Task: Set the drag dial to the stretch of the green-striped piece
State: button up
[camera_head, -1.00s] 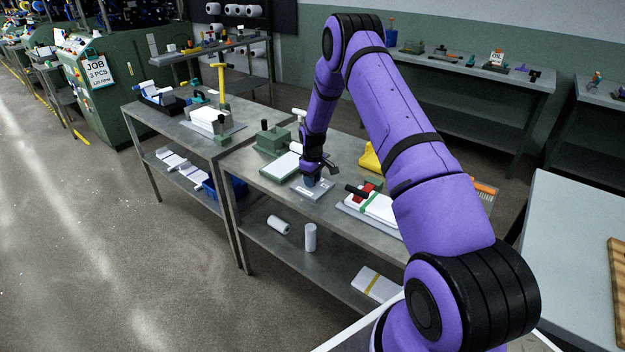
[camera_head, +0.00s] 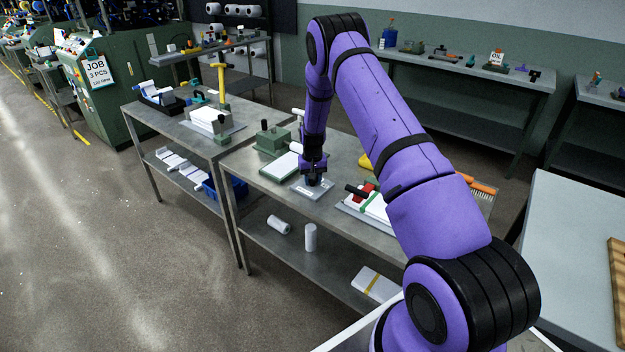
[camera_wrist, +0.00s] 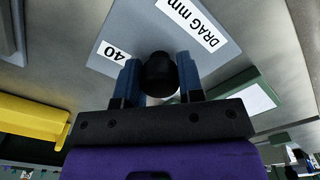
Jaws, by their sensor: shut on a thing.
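The drag dial is a grey plate (camera_wrist: 105,55) on the metal table, with white labels reading "DRAG mm" and "40" and a round black knob (camera_wrist: 159,75). In the wrist view my gripper (camera_wrist: 160,78) is shut on the knob, one blue-grey finger on each side. In the head view my gripper (camera_head: 314,178) points down onto the dial plate (camera_head: 322,193). The rest of the dial's scale and any pointer are hidden or out of the wrist view. I cannot make out which piece is green-striped; a white piece with a green band (camera_head: 368,204) lies right of the dial.
A red block (camera_head: 366,188) with a black handle is close on the right. A yellow object (camera_wrist: 30,118) shows beside the dial.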

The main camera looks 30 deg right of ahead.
jog(key=shift+m, duration=0.4)
jog(key=o, duration=0.9)
notch_tip(320, 180, up, 11)
jog(key=shift+f, duration=0.1)
dwell(0.5)
